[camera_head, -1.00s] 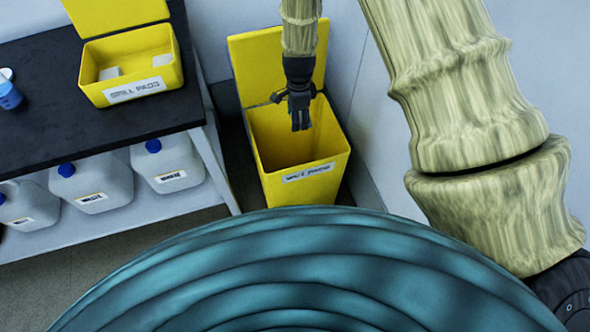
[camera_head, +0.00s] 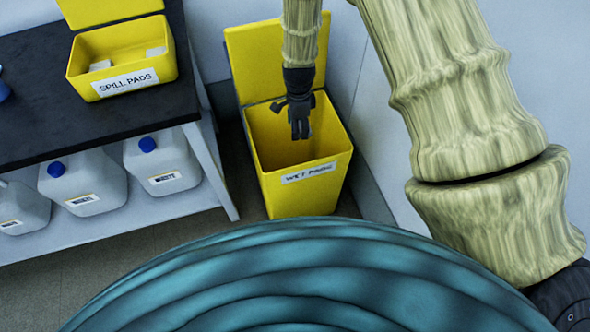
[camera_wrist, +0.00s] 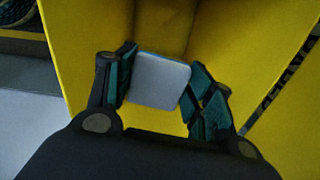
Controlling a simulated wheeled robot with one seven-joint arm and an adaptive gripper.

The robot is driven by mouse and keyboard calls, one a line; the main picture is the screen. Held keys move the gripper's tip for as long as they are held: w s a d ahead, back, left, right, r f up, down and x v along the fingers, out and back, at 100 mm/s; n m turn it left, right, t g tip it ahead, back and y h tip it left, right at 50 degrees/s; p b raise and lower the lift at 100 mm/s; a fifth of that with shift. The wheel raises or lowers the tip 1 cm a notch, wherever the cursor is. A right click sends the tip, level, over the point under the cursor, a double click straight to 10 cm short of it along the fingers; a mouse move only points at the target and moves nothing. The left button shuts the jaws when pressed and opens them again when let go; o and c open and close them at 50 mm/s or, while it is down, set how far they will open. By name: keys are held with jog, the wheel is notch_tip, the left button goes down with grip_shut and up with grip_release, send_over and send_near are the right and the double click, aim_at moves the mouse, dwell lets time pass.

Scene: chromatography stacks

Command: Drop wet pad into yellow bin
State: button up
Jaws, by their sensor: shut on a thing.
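The yellow bin (camera_head: 300,190), labelled for wet pads, stands on the floor with its lid raised at the back. My gripper (camera_head: 300,132) points down into the bin's open mouth. In the wrist view my gripper (camera_wrist: 158,88) has a finger on each side of a pale grey-blue square pad (camera_wrist: 160,80) and is shut on it. The bin's yellow inner walls (camera_wrist: 85,45) surround the pad in that view. In the head view the pad is hidden or too small to make out at the fingertips.
A black-topped bench (camera_head: 150,118) stands left of the bin, holding an open yellow spill pads box (camera_head: 90,88) with pale pads inside. White jugs (camera_head: 85,182) with blue caps sit on the shelf below. A wall is close behind the bin.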

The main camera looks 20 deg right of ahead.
jog(key=o, duration=0.8)
jog(key=shift+o, duration=0.2)
jog(key=shift+r, duration=0.1)
notch_tip(320, 180, up, 12)
dwell(0.6)
